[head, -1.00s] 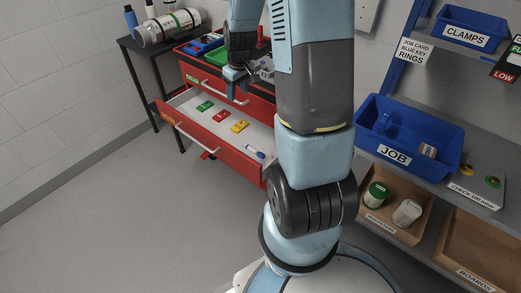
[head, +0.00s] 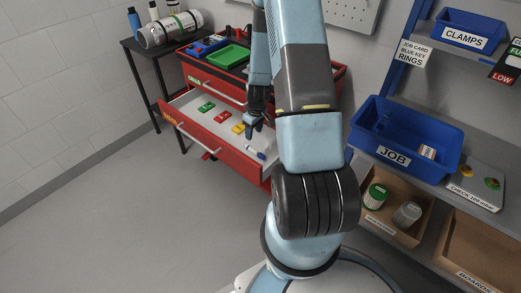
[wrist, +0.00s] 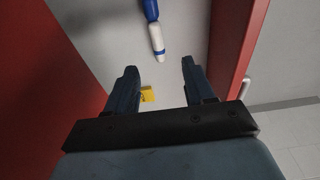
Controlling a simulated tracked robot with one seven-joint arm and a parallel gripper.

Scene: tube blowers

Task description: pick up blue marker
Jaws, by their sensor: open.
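The blue marker (head: 256,153) has a white body and a blue cap, and lies in the open red drawer (head: 226,148) near its right end. In the wrist view the marker (wrist: 155,36) lies on the pale drawer floor, beyond and between the fingertips, apart from them. My gripper (head: 253,126) is over the drawer, close to the marker. In the wrist view the gripper (wrist: 159,70) has its two fingers apart with nothing held between them.
Green (head: 206,106), red (head: 222,116) and yellow (head: 238,127) pieces lie in the drawer left of the marker. Red drawer walls stand on both sides in the wrist view.

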